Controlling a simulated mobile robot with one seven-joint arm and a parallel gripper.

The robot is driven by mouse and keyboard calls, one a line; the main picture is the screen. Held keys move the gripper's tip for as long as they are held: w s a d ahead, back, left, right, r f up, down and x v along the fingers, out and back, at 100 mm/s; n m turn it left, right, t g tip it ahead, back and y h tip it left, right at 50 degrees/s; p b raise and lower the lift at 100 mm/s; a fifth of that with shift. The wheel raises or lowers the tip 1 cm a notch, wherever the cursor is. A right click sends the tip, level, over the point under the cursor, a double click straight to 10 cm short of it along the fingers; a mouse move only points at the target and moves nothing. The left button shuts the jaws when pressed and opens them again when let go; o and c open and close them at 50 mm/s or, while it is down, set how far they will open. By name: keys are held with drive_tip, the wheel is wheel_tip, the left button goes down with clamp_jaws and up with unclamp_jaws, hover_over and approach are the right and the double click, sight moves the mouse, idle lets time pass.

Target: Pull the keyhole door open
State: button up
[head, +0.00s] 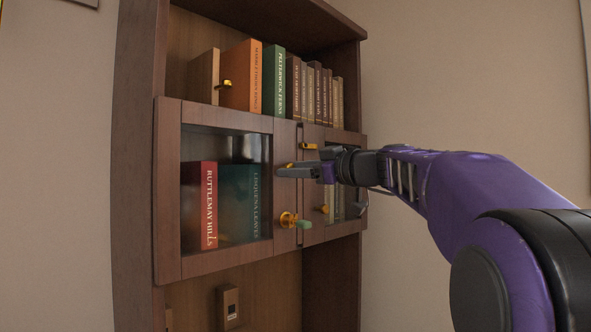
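The cabinet has a wooden, glass-paned left door (225,258) and a narrower right door (312,235), partly behind my arm. On the left door's right stile is a round brass fitting (288,219), which looks like a lock. A small green piece (303,224) sticks out beside it. My gripper (284,170) is in front of the same stile, above the brass fitting, with its fingers pointing left. A small bit of brass shows at the fingertips; I cannot tell whether it is a handle in the grip. The finger gap is too small to read. Both doors look closed or nearly so.
Books stand behind the left door's glass and on the open shelf above, including an orange book (242,78). Brass pieces also show on the right door (309,146). A small box (228,307) sits in the lower shelf. The space left of the cabinet is clear.

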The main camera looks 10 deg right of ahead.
clamp_jaws()
idle(1.2)
